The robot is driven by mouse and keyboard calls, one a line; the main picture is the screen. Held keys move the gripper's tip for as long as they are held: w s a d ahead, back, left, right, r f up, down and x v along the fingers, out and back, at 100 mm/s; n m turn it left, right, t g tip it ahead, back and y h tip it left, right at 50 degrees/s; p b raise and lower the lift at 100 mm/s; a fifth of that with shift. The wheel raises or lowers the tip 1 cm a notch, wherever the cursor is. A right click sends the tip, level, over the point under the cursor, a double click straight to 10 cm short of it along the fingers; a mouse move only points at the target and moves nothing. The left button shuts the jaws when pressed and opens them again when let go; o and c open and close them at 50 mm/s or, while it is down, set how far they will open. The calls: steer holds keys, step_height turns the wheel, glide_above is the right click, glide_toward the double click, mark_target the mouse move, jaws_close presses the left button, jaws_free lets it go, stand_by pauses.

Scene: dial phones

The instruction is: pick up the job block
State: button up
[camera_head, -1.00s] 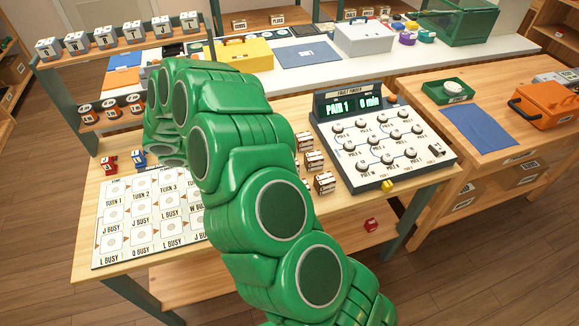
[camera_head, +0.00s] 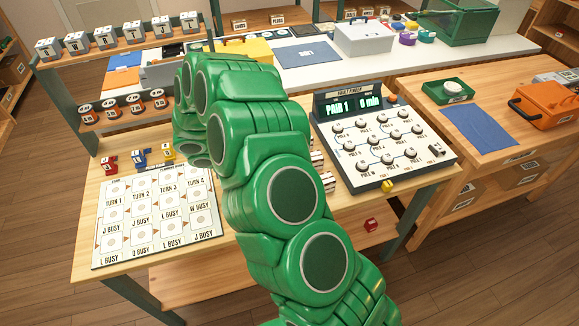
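No block carries a readable job label, so I cannot tell which one is the job block. Small blocks in red (camera_head: 109,164), blue (camera_head: 139,159) and yellow (camera_head: 168,153) stand along the back edge of the turn board (camera_head: 150,240). Brown-and-white blocks (camera_head: 327,181) show partly at the right side of my green arm. A yellow block (camera_head: 387,186) sits at the fault finder's front edge. A red block (camera_head: 371,225) lies lower down, below the table top. My gripper is hidden; my arm fills the middle of the view.
The fault finder (camera_head: 380,150) reads "PAIR 1" and "0 min". The side table at right holds a green tray (camera_head: 448,91), blue cloth (camera_head: 480,127) and orange box (camera_head: 545,104).

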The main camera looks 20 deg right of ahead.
steer(key=c, duration=1.1)
